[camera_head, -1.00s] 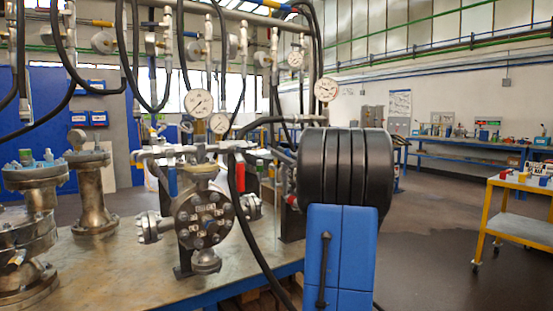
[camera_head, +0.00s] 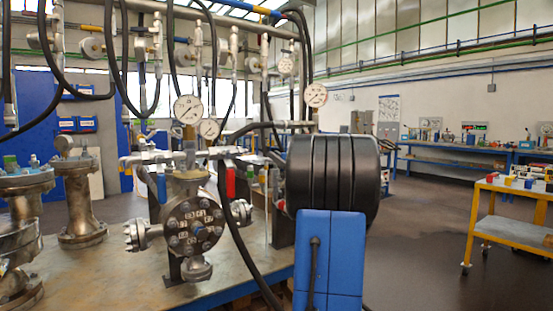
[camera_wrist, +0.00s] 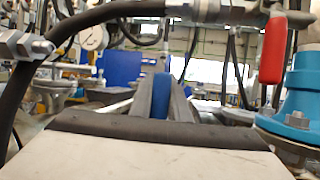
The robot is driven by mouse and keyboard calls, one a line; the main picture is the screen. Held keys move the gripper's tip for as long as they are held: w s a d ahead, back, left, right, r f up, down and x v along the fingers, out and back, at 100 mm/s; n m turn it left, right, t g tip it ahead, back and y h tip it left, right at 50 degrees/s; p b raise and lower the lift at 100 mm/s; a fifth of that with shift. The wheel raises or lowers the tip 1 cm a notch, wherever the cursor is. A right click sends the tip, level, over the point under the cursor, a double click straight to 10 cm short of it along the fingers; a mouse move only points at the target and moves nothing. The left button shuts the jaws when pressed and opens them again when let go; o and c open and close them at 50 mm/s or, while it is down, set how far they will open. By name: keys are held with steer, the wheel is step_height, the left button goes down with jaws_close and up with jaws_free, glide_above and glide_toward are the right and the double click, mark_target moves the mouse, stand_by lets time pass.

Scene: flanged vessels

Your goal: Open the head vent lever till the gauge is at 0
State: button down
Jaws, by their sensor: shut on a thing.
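In the wrist view my gripper (camera_wrist: 163,92) is shut on a blue lever handle (camera_wrist: 161,97), which stands between its two fingers. To its right a red lever (camera_wrist: 272,50) hangs beside a teal-blue flanged part (camera_wrist: 298,98). A round white gauge (camera_wrist: 94,37) is at the upper left, too blurred to read. In the head view my arm hides the gripper and what it holds. A steel flanged vessel (camera_head: 196,228) there carries a blue lever (camera_head: 161,188), a red lever (camera_head: 231,182) and a gauge (camera_head: 188,109). I cannot tell its needle's reading.
The vessel stands on a metal-topped bench (camera_head: 120,275) with other flanged vessels (camera_head: 78,200) at left. Black hoses (camera_head: 245,235) hang across the scene.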

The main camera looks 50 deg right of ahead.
steer(key=c, duration=1.7)
jaws_free()
steer(key=shift+o, duration=0.2)
steer(key=shift+s, duration=0.1)
steer(key=v, duration=1.7)
steer(key=shift+s+d, duration=0.1)
steer(key=shift+s, duration=0.1)
